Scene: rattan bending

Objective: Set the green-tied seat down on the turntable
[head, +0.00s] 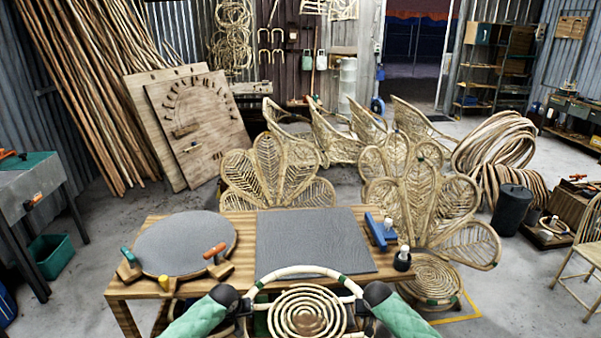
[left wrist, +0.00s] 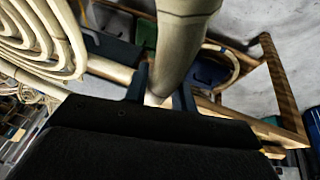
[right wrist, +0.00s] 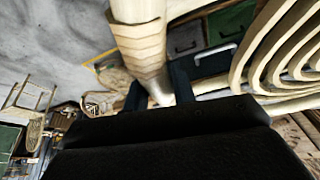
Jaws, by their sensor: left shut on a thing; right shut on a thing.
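A round rattan seat with a spiral centre (head: 306,312) is held between my two grippers, low in the head view at the table's front edge. My left gripper (head: 245,303) is shut on the left side of its rim. My right gripper (head: 361,298) is shut on the right side. Both wrist views show a thick cane in the jaws, with the spiral coils (left wrist: 38,40) beside it.
A grey mat (head: 312,242) covers the table's middle. Clamps with a teal handle (head: 127,256) and an orange handle (head: 214,250) stand at the disc's edge. A blue tool (head: 381,232) and a dark jar (head: 402,260) stand at the right. Rattan chair backs (head: 275,172) stand behind the table.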

